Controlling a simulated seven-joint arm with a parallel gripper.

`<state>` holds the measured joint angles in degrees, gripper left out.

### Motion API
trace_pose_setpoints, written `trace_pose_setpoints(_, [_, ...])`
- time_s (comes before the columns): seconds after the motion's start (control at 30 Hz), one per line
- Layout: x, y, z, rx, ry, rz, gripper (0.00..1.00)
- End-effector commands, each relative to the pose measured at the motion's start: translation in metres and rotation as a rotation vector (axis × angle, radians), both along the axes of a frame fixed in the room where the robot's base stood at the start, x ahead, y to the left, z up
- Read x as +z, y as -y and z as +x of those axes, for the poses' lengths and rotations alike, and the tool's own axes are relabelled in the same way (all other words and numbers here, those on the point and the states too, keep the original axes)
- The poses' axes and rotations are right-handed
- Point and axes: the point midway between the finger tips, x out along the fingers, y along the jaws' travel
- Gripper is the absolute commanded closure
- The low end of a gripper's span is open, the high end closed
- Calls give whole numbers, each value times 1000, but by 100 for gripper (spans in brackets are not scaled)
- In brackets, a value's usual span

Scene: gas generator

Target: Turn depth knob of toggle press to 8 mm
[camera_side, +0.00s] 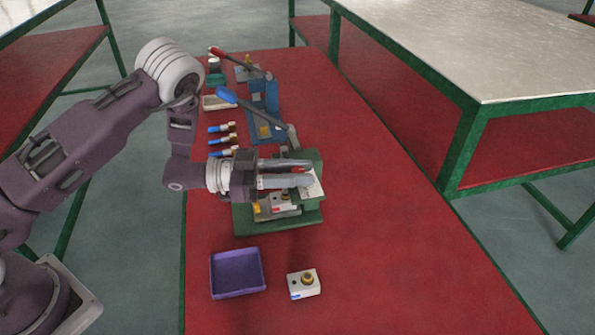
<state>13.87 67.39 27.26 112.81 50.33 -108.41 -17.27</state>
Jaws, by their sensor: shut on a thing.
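The toggle press (309,216) is green and stands on the red table, right of my arm. A long lever with a blue handle (228,96) rises from it toward the back left. My gripper (303,174) reaches in from the left, lying about level at the top of the press. It is shut on what seems to be the depth knob; the fingers hide the knob, and its scale cannot be read. A small white part with red and brass details (283,202) sits in the press below the fingers.
A purple tray (238,273) and a white block with a brass fitting (304,284) lie in front. Behind are several blue-and-brass fittings (222,139), a blue press (264,97) and a red-handled lever (217,51). The red table (390,250) is clear at the right.

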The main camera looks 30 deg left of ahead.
Motion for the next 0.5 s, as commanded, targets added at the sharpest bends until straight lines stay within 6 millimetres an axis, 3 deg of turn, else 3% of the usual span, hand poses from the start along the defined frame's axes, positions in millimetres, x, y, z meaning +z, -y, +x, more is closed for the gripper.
trace_pose_setpoints(0.03, [1, 0, 1, 2, 5, -2, 100])
trace_pose_setpoints(0.07, [1, 1, 1, 1, 5, -2, 69])
trace_pose_setpoints(0.13, [1, 1, 1, 1, 3, -1, 55])
trace_pose_setpoints(0.5, [0, -6, -3, 2, -1, -1, 53])
